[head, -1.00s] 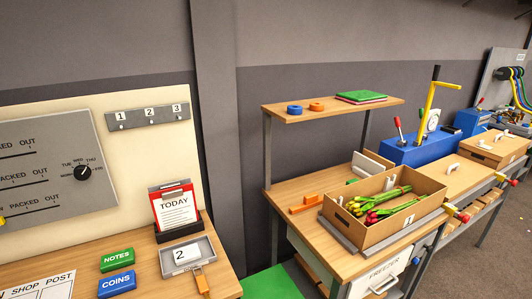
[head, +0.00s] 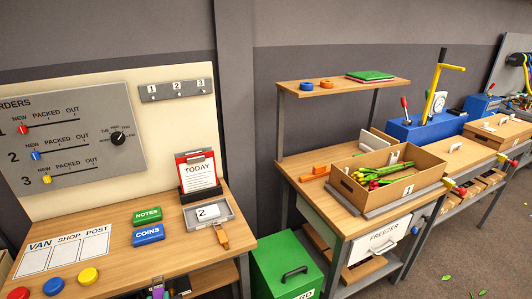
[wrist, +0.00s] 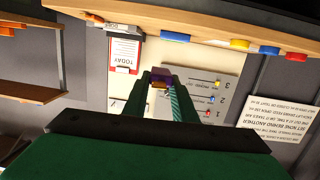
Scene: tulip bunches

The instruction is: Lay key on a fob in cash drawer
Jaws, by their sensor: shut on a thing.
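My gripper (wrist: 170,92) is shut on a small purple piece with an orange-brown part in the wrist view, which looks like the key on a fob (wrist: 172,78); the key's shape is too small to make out. In the head view, purple and teal bits low at the front edge of the left desk look like the gripper tip (head: 157,288) with this piece. The gripper is in front of and below the desk top. I cannot make out an open cash drawer; a dark space under the desk is partly cut off.
The left desk (head: 115,236) carries a green NOTES block (head: 147,215), a blue COINS block (head: 148,234), coloured buttons and a grey tray (head: 222,215) with a brown handle. A green bin (head: 285,265) stands right of it. A tulip box (head: 415,170) sits on the right bench.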

